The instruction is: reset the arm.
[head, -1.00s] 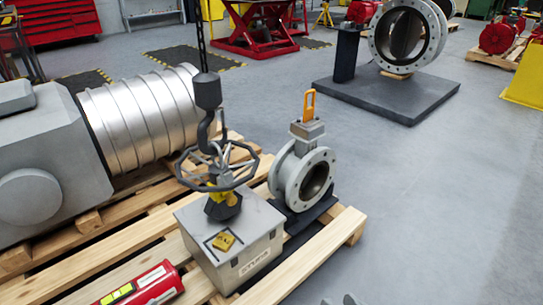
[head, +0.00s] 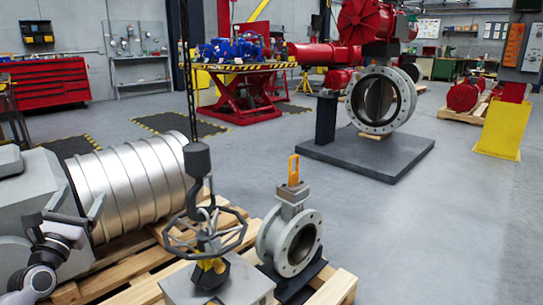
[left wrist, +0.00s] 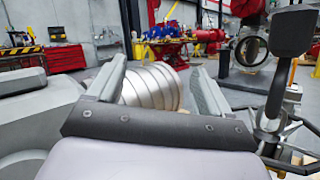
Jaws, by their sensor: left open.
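My left gripper (head: 66,212) is at the lower left of the head view, in front of the large grey actuator housing (head: 35,185). Its two fingers point up and stand apart with nothing between them. In the left wrist view the same gripper (left wrist: 158,70) is open and empty. The ribbed silver cylinder (left wrist: 152,86) shows behind the gap between its fingers. My right gripper is not in the head view or the left wrist view.
A handwheel (head: 205,235) on a grey box (head: 235,285) and a flanged valve with an orange lever (head: 290,235) stand on wooden pallets (head: 335,288). A black hook block (head: 197,158) hangs over the handwheel.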

